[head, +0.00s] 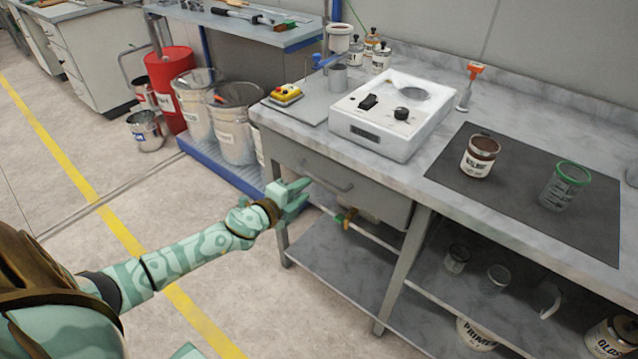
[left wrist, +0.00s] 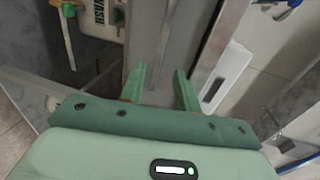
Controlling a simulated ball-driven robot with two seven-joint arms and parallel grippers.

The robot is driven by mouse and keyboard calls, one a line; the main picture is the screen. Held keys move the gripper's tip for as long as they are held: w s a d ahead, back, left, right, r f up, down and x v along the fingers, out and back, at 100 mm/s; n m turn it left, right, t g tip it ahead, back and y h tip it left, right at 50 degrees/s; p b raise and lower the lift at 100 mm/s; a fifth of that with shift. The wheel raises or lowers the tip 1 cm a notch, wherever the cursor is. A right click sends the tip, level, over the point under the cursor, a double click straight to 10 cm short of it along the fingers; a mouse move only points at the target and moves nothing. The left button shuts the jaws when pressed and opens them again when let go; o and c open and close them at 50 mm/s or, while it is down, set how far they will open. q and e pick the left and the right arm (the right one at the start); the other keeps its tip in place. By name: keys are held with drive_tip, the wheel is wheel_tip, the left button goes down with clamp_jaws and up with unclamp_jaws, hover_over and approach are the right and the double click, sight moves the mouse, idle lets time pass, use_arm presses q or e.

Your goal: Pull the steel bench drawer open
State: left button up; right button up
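The grey steel bench drawer (head: 372,198) is under the left part of the marble-topped bench. It looks shut, with its front level with the bench frame. Its bar handle (head: 328,177) runs across the front. My pale green left gripper (head: 303,194) is in front of the drawer's left part, close to the handle's left end. In the left wrist view its two fingers (left wrist: 160,88) are apart, and I see nothing gripped between them. I cannot tell whether a finger touches the drawer. My right gripper is not in view.
A white machine (head: 392,112) stands on the bench above the drawer. A dark mat (head: 530,215) holds a brown can (head: 480,156) and a green-rimmed beaker (head: 565,185). Buckets and a red drum (head: 172,88) stand at the left. The floor before the bench is clear.

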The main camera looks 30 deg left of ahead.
sight(319, 180)
use_arm(q)
drive_tip(key=b+x, duration=0.1)
drive_tip(key=x, duration=0.5)
drive_tip(key=shift+w, duration=0.15)
clamp_jaws()
